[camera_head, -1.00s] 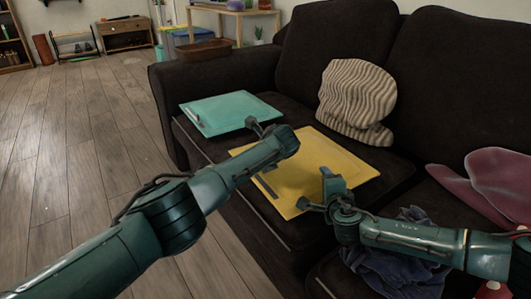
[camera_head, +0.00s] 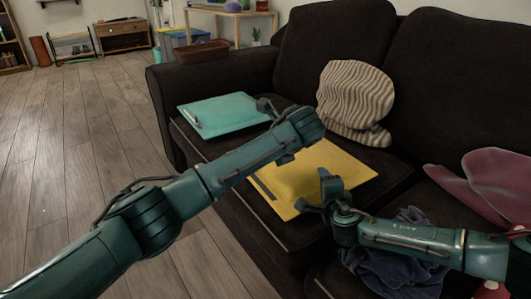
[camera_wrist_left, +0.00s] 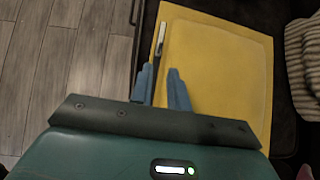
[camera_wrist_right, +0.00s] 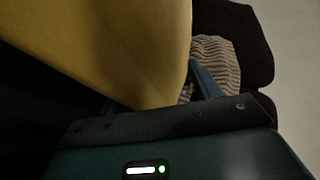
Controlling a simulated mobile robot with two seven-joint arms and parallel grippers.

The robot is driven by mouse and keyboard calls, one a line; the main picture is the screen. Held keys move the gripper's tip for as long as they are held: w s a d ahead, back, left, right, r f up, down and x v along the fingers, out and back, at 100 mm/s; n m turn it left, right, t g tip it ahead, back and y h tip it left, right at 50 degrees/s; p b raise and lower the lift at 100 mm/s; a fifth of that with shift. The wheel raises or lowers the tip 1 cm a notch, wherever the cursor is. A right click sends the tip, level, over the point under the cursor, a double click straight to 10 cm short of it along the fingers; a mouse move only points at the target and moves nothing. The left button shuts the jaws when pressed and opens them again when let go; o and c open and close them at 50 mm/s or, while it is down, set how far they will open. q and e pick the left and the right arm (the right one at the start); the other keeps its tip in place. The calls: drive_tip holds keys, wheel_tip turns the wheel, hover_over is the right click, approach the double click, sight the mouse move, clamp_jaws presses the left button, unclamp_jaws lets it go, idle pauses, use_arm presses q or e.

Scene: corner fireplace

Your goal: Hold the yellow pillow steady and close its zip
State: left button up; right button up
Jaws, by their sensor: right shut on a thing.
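The yellow pillow (camera_head: 318,172) lies flat on the dark sofa seat, partly hidden by my arms in the head view. It also shows in the left wrist view (camera_wrist_left: 220,80) and close up in the right wrist view (camera_wrist_right: 110,45). A dark zip strip with a pale grey piece (camera_wrist_left: 160,40) runs along its left edge in the left wrist view. My left gripper (camera_wrist_left: 160,80) is open and empty, its fingers apart over the pillow's zip-side edge. My right gripper (camera_head: 322,192) is shut on the pillow's near right corner.
A teal flat cushion (camera_head: 222,114) lies on the seat to the left. A striped beige pillow (camera_head: 355,102) leans on the backrest. A dark blue cloth (camera_head: 400,272) lies beside my right arm, and a mauve cushion (camera_head: 490,180) is at the right.

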use_arm(q)
drive_tip(key=shift+s+d+f+n, duration=0.1)
drive_tip(key=shift+n, duration=0.2)
drive_tip(key=c, duration=0.3)
drive_tip(key=shift+s+d+f+n+h, duration=0.15)
drive_tip(key=shift+s+n+h, duration=0.15)
drive_tip(key=shift+n, duration=0.1)
clamp_jaws()
drive_tip(key=s+a+r+n+h, duration=0.1)
drive_tip(key=s+n+h, duration=0.15)
drive_tip(key=n, duration=0.65)
drive_tip(key=s+a+n+h, duration=0.2)
drive_tip(key=n+h, duration=0.1)
drive_tip(key=n, duration=0.6)
drive_tip(key=x, duration=1)
drive_tip(key=shift+w+a+r, duration=0.15)
drive_tip(key=shift+w+a, duration=0.55)
drive_tip(key=shift+w, duration=0.3)
drive_tip(key=shift+w+a, duration=0.4)
drive_tip(key=shift+w, duration=0.25)
